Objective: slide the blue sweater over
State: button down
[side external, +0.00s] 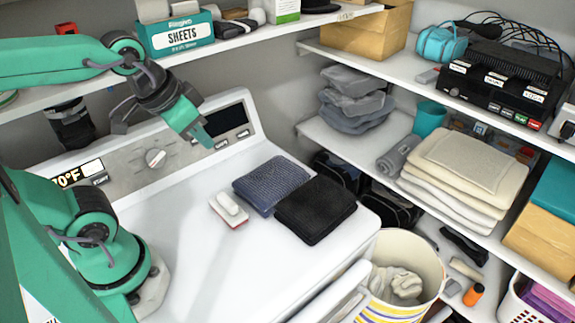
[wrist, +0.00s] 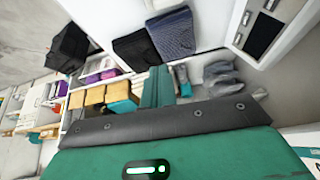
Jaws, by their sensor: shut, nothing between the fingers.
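The blue sweater (side external: 270,183) lies folded on the white machine top, its right side against or just under a folded black garment (side external: 315,209). In the wrist view the blue sweater (wrist: 172,32) is at the top, beside the black garment (wrist: 135,50). My gripper (side external: 205,138) is shut and empty. It hangs above the back of the machine by the control panel, up and left of the sweater and apart from it.
A small white and red item (side external: 230,208) sits just left of the sweater. The control panel (side external: 155,158) rises behind. A striped bin (side external: 405,275) stands at the front right. Shelves with folded towels (side external: 460,170) line the right. The machine's left top is clear.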

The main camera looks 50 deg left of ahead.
jog(key=w+d+f+m+g, duration=0.2)
jog(key=w+d+f+m, duration=0.2)
jog(key=m, duration=0.5)
jog(key=w+d+f+m+g, duration=0.3)
jog(key=w+d+f+m, duration=0.2)
jog(key=w+f+m, duration=0.2)
notch_tip(320, 180, down, 2)
jog(key=shift+f+m, duration=0.25)
jog(key=shift+m, duration=0.65)
notch_tip(320, 180, down, 10)
jog(key=shift+r, duration=0.1)
jog(key=shift+w+a, duration=0.1)
jog(key=shift+a, duration=1.95)
